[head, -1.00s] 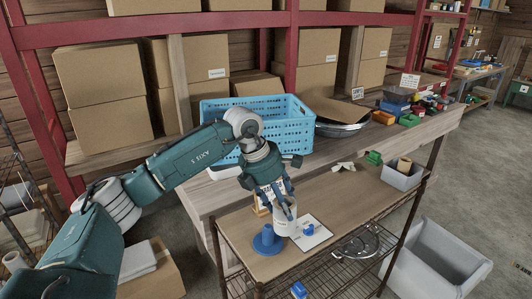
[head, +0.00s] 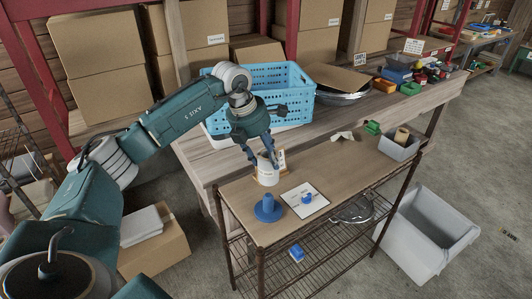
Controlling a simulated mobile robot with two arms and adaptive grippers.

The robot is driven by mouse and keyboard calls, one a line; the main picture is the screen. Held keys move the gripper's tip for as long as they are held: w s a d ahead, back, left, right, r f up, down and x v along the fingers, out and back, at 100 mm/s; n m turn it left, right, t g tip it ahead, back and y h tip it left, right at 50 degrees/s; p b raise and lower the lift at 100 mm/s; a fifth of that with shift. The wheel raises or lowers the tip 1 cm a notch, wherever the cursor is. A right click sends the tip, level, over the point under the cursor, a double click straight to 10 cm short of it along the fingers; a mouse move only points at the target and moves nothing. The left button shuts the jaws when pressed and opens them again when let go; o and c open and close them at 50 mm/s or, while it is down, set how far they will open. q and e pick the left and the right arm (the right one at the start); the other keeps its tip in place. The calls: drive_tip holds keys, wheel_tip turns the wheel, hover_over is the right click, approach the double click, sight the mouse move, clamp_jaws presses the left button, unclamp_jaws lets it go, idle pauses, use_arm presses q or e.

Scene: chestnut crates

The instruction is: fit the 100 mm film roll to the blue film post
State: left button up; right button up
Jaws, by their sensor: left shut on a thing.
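The blue film post (head: 268,209), a round base with an upright peg, stands on the wooden top of the small rack table, near its left front end. Its peg is bare. My left gripper (head: 263,162) points down with its blue fingers shut on a white film roll (head: 267,177). The roll is roughly upright and shows just behind the post in the picture, apart from its peg. I cannot tell whether the roll's underside touches the table. My right gripper is not in view.
A white square plate (head: 304,202) with a small blue part (head: 307,198) lies right of the post. A small sign stands behind the roll. A grey bin (head: 398,149) sits at the table's right end. A blue crate (head: 293,98) stands on the bench behind.

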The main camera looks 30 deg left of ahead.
use_arm(q)
drive_tip(key=b, duration=0.4)
hover_over(269, 194)
drive_tip(key=shift+s+a+f, duration=0.1)
drive_tip(key=shift+s+f, duration=0.05)
drive_tip(key=shift+f, duration=0.8)
drive_tip(key=shift+s+a+f, duration=0.1)
drive_tip(key=shift+f, duration=0.85)
drive_tip(key=shift+s+a+f, duration=0.1)
drive_tip(key=shift+s+f, duration=0.05)
drive_tip(key=shift+f, duration=0.8)
drive_tip(key=shift+d+f+b, duration=0.1)
drive_tip(key=shift+f+b, duration=2.8)
drive_tip(key=shift+f, duration=1.4)
drive_tip(key=o, duration=1.4)
drive_tip(key=shift+s, duration=0.1)
drive_tip(key=v, duration=1.2)
drive_tip(key=shift+r, duration=0.15)
